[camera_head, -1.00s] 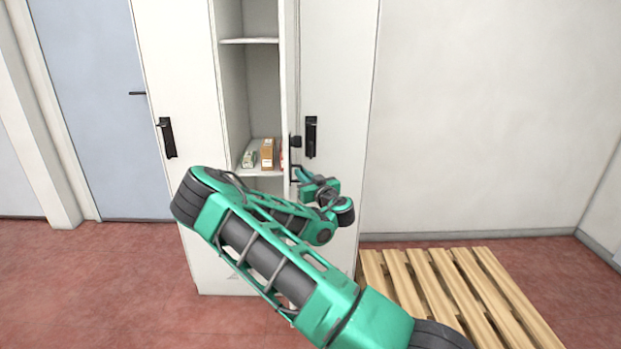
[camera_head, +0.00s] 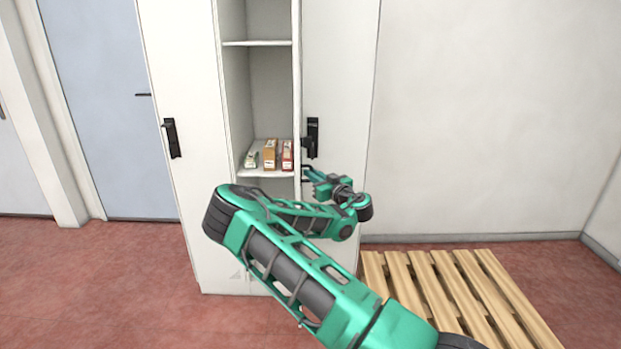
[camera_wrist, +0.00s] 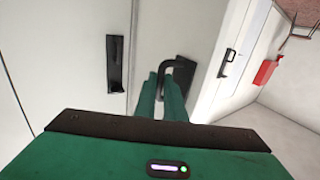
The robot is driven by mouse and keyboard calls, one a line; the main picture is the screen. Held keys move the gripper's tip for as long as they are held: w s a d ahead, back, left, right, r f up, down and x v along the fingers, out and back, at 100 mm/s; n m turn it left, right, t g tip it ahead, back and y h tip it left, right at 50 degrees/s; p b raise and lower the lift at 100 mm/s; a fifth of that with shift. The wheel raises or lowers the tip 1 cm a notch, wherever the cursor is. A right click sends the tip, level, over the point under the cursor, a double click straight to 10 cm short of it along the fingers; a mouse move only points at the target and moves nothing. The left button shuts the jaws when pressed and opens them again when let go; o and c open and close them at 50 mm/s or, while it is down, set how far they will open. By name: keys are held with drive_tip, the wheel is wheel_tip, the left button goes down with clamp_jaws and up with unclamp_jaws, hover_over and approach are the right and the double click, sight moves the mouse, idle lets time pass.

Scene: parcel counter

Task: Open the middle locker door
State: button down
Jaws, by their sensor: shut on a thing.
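The middle locker (camera_head: 268,95) stands open, with its shelves and inner walls showing in the head view. Its door (camera_head: 297,80) is swung out to the right and seen almost edge-on beside the right locker. My gripper (camera_head: 309,176) is at the outer side of this door, low by its handle. In the wrist view my green fingers (camera_wrist: 164,97) are shut on the black bar handle (camera_wrist: 183,68) of the middle door. In the head view the grip itself is too small to make out clearly.
The right locker door with its black handle (camera_head: 313,135) and the left locker door with its handle (camera_head: 172,138) are shut. Several small boxes (camera_head: 270,154) stand on the middle locker's shelf. A wooden pallet (camera_head: 455,285) lies on the floor at right. A red extinguisher (camera_wrist: 265,72) shows in the wrist view.

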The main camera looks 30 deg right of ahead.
drive_tip(key=shift+s+f, duration=0.1)
drive_tip(key=shift+f, duration=0.1)
drive_tip(key=c, duration=1.9)
unclamp_jaws()
drive_tip(key=shift+c, duration=0.2)
drive_tip(key=shift+o, duration=0.5)
drive_tip(key=s, duration=1)
drive_tip(key=shift+s+d, duration=0.25)
drive_tip(key=shift+d, duration=0.2)
